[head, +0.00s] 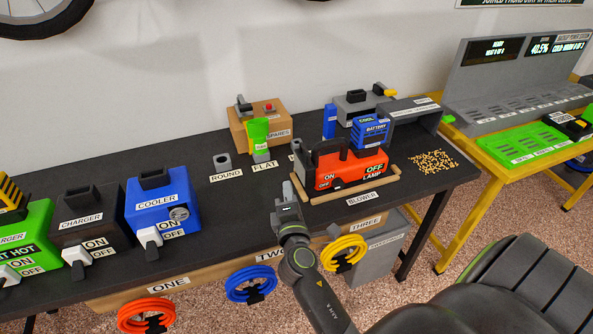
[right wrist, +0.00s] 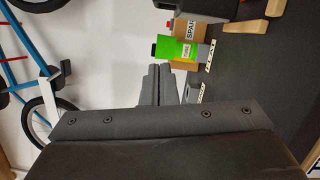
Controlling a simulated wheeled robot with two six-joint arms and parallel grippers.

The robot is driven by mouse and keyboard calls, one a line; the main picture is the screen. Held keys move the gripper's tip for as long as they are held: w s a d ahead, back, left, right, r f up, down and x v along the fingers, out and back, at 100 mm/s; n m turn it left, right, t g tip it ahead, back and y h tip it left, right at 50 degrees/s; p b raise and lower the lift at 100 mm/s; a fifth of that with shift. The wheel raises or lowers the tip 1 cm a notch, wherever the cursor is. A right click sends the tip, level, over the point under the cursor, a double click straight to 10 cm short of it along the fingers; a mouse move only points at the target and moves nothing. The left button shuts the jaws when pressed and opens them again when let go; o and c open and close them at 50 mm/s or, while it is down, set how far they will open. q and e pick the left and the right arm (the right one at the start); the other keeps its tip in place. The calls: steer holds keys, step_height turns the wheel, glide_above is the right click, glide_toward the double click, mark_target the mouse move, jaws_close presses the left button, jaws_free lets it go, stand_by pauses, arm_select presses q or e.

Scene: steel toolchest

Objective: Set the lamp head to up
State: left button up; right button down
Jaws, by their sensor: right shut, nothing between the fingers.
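An orange box (head: 350,170) labelled LAMP stands on the dark bench in the head view, with ON and OFF labels and a dark handle on top. A grey part (head: 299,160) juts at its left end; I cannot tell if this is the lamp head or how it is set. My right gripper (head: 287,188) is shut and empty, above the bench's front edge, left of and in front of the orange box. Its closed fingers (right wrist: 158,85) also show in the right wrist view. My left gripper is not in view.
Wooden strips (head: 345,192) border the orange box. Pellets (head: 433,161) lie to its right. A blue cooler (head: 163,210) is further left. Coiled hoses (head: 343,253) hang from the front.

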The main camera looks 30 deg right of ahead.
mark_target(309, 156)
steer(key=w+d+r+p, duration=0.1)
steer(key=w+d+p, duration=0.2)
steer(key=w+d, duration=0.4)
steer(key=shift+w+d+p, duration=0.2)
steer(key=shift+d+p, duration=0.2)
steer(key=shift+d, duration=0.25)
steer(key=shift+r, duration=0.1)
steer(key=shift+s+d+r+m+g, duration=0.15)
steer(key=shift+d+r+m+g, duration=0.15)
steer(key=shift+d+m, duration=0.4)
steer(key=shift+s+d+r+m+p, duration=0.15)
steer(key=shift+d+m+p, duration=0.15)
steer(key=shift+d+m, duration=0.45)
steer(key=shift+a, duration=0.15)
